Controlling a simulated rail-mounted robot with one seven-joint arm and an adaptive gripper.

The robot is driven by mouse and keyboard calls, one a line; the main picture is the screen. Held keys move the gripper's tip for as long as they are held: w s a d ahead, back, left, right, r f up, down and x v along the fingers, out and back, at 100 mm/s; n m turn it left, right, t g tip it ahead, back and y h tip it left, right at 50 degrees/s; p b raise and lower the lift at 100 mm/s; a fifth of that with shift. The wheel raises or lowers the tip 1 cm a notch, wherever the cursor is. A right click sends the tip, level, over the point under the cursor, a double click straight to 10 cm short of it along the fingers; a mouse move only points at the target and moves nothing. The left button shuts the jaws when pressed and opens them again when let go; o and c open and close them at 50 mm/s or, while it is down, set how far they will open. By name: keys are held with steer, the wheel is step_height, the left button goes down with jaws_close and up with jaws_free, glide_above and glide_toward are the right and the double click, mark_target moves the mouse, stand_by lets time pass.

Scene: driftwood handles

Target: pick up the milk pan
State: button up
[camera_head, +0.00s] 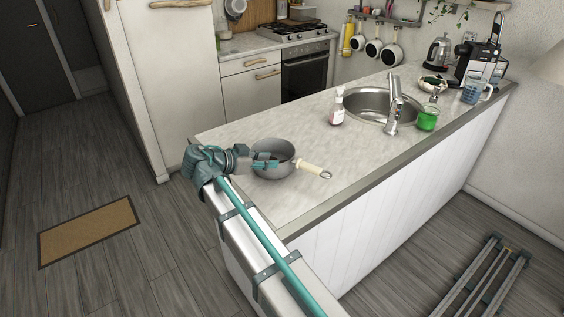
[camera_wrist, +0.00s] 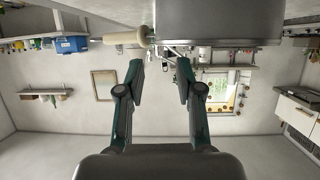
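The milk pan (camera_head: 266,148) is a grey round pan with a cream handle (camera_head: 311,168) ending in a metal ring. It stands upright at the near left end of the counter, with its handle pointing right. My gripper (camera_head: 266,164) overlaps the pan's near left side in the head view. In the wrist view the pan's grey wall (camera_wrist: 220,22) fills the top, and its cream handle (camera_wrist: 124,38) sticks out left. My gripper (camera_wrist: 160,80) has its two fingers apart just below the pan and handle joint in that picture.
The counter (camera_head: 244,208) is clear around the pan. Other pans (camera_head: 374,48) hang on the wall.

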mark_target(291, 165)
steer(key=shift+f+p+x, duration=0.1)
steer(key=shift+p+x, duration=0.55)
steer(key=shift+x, duration=1)
steer(key=shift+f+p+x, duration=0.15)
steer(key=shift+p+x, duration=0.5)
steer(key=shift+x, duration=1)
steer(key=shift+s, duration=0.15)
jaws_close()
